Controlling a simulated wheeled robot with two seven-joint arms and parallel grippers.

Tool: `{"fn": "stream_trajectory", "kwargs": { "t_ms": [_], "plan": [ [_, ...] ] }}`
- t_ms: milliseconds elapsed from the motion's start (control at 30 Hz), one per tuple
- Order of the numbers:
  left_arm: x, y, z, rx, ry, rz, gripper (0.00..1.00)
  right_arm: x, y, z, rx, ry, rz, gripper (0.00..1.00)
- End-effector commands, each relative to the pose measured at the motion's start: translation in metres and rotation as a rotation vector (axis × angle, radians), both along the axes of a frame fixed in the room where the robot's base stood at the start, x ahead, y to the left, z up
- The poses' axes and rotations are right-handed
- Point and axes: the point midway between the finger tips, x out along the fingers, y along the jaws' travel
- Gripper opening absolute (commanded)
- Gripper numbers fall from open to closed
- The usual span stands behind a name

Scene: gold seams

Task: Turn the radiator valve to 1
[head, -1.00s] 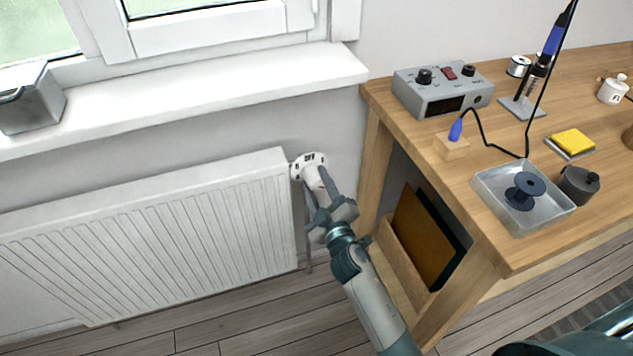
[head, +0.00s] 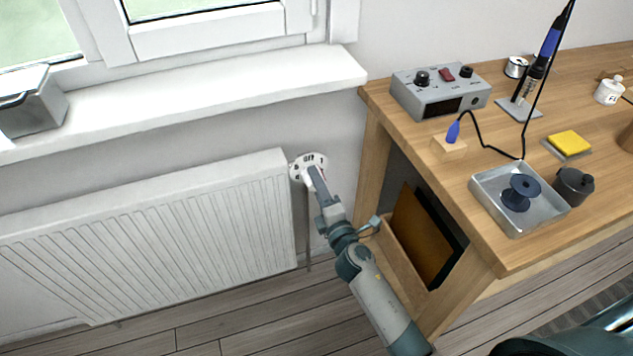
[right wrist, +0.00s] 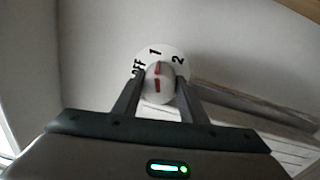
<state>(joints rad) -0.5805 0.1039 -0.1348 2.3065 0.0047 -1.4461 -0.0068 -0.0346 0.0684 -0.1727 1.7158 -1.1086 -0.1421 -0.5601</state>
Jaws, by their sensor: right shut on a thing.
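The radiator valve has a round white dial plate (head: 297,170) on the wall at the right end of the radiator. In the right wrist view the dial plate (right wrist: 144,54) shows OFF, 1 and 2. Its white knob (right wrist: 160,96) carries a red mark, which points up at about the 1. My right gripper (head: 313,177) is shut on the knob, one finger on each side. In the wrist view its fingertips (right wrist: 158,84) flank the knob. In the head view the gripper hides most of the knob. My left gripper is not in view.
The white radiator (head: 160,230) stands left of the valve, under the window sill (head: 200,90). A wooden workbench (head: 440,185) is close on the right, with a grey soldering station (head: 440,90) and a metal tray (head: 483,188) on top. A pipe runs down below the valve.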

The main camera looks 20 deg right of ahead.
Motion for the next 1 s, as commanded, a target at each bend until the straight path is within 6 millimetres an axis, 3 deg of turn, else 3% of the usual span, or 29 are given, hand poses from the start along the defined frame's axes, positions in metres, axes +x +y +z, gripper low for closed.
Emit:
{"fn": "stream_trajectory", "kwargs": {
  "t_ms": [300,767,800,867,1000],
  "plan": [
    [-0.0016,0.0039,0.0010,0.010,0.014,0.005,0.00,-0.0003,0.0007,-0.0006,-0.132,-0.003,0.002,0.16],
    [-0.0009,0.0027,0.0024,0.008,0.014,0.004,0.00,-0.0004,0.0007,-0.0010,-0.150,-0.003,0.002,0.16],
    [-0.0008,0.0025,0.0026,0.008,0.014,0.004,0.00,-0.0004,0.0007,-0.0010,-0.150,-0.003,0.002,0.43],
    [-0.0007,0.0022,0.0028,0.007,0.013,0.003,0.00,-0.0004,0.0007,-0.0010,-0.149,-0.003,0.002,0.57],
    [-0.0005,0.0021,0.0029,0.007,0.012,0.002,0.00,-0.0003,0.0005,-0.0006,-0.149,-0.004,0.001,0.57]
  ]
}}
